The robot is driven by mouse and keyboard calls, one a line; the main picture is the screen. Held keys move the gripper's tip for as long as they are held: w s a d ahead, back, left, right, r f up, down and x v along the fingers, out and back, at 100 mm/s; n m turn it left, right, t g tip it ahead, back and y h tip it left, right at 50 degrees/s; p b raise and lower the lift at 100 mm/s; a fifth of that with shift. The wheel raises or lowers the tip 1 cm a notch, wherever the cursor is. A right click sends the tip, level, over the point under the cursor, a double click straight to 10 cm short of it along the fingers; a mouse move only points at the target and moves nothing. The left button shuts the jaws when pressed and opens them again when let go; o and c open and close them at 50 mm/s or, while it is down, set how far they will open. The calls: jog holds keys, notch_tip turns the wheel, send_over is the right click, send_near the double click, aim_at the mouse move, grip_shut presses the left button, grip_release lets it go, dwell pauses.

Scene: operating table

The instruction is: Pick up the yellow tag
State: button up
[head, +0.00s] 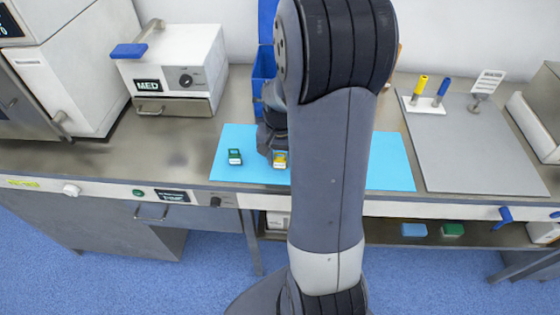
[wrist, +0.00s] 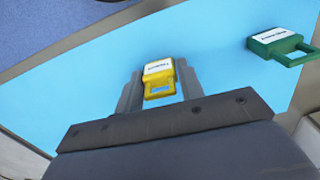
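The yellow tag (wrist: 158,80) has a white label and a loop handle. In the wrist view it sits between the two fingers of my gripper (wrist: 159,83), with its loop toward the gripper body. The fingers are very close to both its sides; I cannot tell whether they press on it. In the head view the yellow tag (head: 280,159) shows at the front of the light blue mat (head: 392,165), with my gripper (head: 268,145) right at it and partly hidden by my arm. I cannot tell if it is raised off the mat.
A green tag (head: 235,157) lies on the mat to the left; the wrist view shows it (wrist: 278,45) at upper right. A blue bin (head: 263,75) stands behind. A white MED box (head: 175,65) is at back left. A grey tray (head: 470,150) is at right.

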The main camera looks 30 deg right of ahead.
aim_at(280, 153)
jog(key=c, duration=0.5)
notch_tip(280, 153, up, 10)
jog(key=shift+r, duration=0.1)
dwell(0.4)
